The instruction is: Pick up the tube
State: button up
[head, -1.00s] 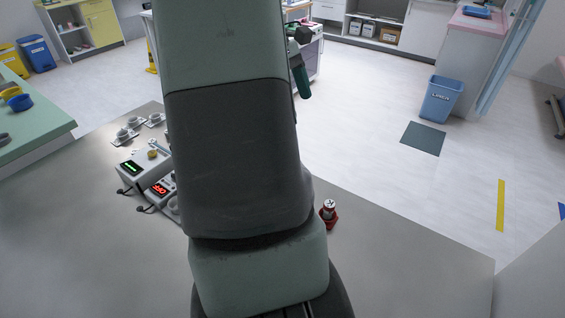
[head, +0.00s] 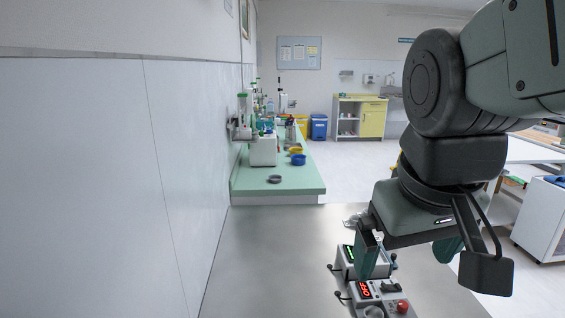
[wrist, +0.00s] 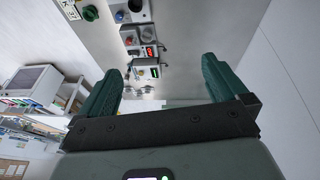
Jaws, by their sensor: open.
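I cannot make out a tube for certain in either view now. My gripper (head: 408,262) is open, its two green fingers pointing down over the devices on the steel table. In the wrist view my gripper (wrist: 162,78) shows its fingers wide apart with nothing between the tips. A white device with a green display (head: 350,252) is partly hidden behind one finger. A second device with a red display (head: 365,289) stands nearer, with a red knob (head: 402,306) beside it. Both displays also show in the wrist view, beyond the fingertips.
The steel table (head: 265,265) is bare left of the devices. A wall (head: 90,190) bounds it on the left. A green-topped counter (head: 300,181) with blue and yellow bowls lies beyond. The wrist view also shows a green knob (wrist: 89,13) near the devices.

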jog(key=s+a, duration=0.1)
jog(key=s+a+t, duration=0.1)
jog(key=a, duration=0.1)
jog(key=s+a+r+t+y, duration=0.1)
jog(key=a, duration=0.1)
jog(key=shift+r, duration=0.1)
jog(key=c, duration=0.7)
